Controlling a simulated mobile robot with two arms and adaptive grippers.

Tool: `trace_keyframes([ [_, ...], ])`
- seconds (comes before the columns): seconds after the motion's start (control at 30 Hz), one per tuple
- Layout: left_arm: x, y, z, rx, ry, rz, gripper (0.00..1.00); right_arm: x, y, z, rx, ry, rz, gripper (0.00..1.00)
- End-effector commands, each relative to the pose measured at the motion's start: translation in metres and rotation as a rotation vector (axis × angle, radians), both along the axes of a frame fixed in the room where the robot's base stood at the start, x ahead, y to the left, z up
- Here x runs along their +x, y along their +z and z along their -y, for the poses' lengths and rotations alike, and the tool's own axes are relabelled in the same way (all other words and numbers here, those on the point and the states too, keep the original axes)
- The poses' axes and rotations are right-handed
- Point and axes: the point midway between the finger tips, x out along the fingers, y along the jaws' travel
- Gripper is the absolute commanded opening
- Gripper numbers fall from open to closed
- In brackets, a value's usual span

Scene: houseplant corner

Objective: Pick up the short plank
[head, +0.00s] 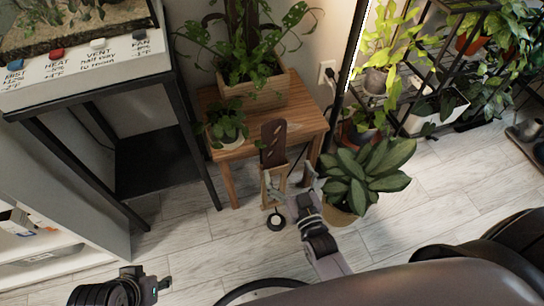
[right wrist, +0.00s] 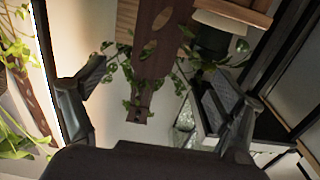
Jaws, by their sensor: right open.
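A short dark brown plank (head: 273,143) with oval slots stands in front of the small wooden table, above a pale wooden frame (head: 266,190). My right gripper (head: 290,187) is open and empty, close in front of the plank and beside the frame. In the wrist view its fingers (right wrist: 156,78) are spread on both sides, with gaps to the plank. Part of my left arm (head: 132,284) shows at the lower left; its fingers are not clear.
The wooden table (head: 235,144) carries a planter box (head: 252,92) and a small potted trailing plant (head: 226,125). A broad-leaved floor plant (head: 365,175) stands right of my gripper. A black-framed stand (head: 190,140) is at left. Open floor (head: 440,190) lies at right.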

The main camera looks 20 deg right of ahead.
Motion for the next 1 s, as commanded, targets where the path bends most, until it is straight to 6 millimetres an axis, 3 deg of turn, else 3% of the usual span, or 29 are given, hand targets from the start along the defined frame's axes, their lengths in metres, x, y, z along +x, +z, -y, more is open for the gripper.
trace_keyframes([
  [0.17,0.011,-0.007,0.003,-0.01,-0.004,0.05,0.4,0.041,-0.001,-0.001,0.001,-0.001,0.003,0.88],
  [0.3,0.041,0.0,0.012,-0.037,-0.016,0.182,0.4,0.063,-0.001,-0.002,0.001,-0.001,0.001,0.88],
  [0.73,0.079,0.017,0.025,-0.078,-0.031,0.375,0.4,0.093,0.0,-0.002,0.0,0.0,-0.001,0.88],
  [1.0,0.118,0.046,0.039,-0.129,-0.047,0.608,0.4,0.125,0.003,0.0,0.001,0.0,-0.001,0.88],
])
